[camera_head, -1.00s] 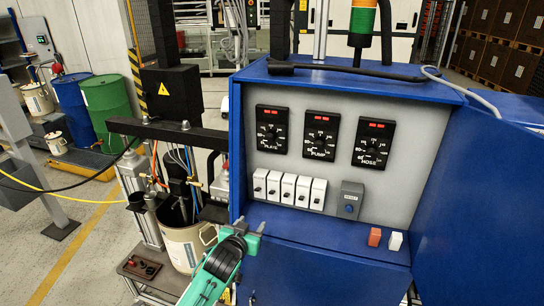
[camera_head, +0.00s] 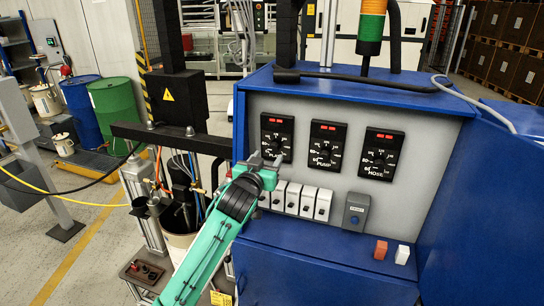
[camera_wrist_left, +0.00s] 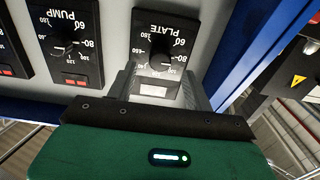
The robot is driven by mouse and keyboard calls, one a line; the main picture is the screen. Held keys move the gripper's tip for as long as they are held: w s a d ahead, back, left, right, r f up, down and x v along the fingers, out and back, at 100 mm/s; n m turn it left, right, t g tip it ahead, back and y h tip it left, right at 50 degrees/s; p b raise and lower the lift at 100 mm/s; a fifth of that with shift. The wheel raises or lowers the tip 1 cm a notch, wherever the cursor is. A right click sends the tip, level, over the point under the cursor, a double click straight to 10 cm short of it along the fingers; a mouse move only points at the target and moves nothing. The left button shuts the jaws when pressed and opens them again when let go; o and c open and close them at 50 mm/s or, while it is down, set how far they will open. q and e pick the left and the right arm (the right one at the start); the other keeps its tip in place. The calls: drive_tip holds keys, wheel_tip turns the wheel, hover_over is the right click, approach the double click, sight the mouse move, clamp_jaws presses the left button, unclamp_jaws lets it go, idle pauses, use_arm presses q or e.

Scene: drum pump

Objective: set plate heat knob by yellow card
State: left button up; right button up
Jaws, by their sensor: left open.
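The PLATE heat dial (camera_head: 277,130) is the leftmost of three black dials on the grey panel, with red display marks at its top. In the left wrist view its knob (camera_wrist_left: 161,63) appears upside down, with a printed scale around it. My left gripper (camera_head: 276,161) is at the lower part of this dial. In the wrist view my open fingers (camera_wrist_left: 160,85) lie on either side of the lower dial face, with the knob between or just beyond their tips; contact cannot be told. A small yellow card-like piece (camera_head: 221,298) shows low in the head view, its print unreadable. My right gripper is out of view.
The PUMP dial (camera_head: 325,146) and HOSE dial (camera_head: 380,155) are to the right. The blue cabinet door (camera_head: 480,220) stands open at right.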

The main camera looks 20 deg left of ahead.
sight(273, 150)
use_arm(q)
drive_tip(key=shift+w+b, duration=0.6)
drive_tip(key=shift+w, duration=1.8)
drive_tip(key=shift+c, duration=0.4)
drive_tip(key=c, duration=0.9)
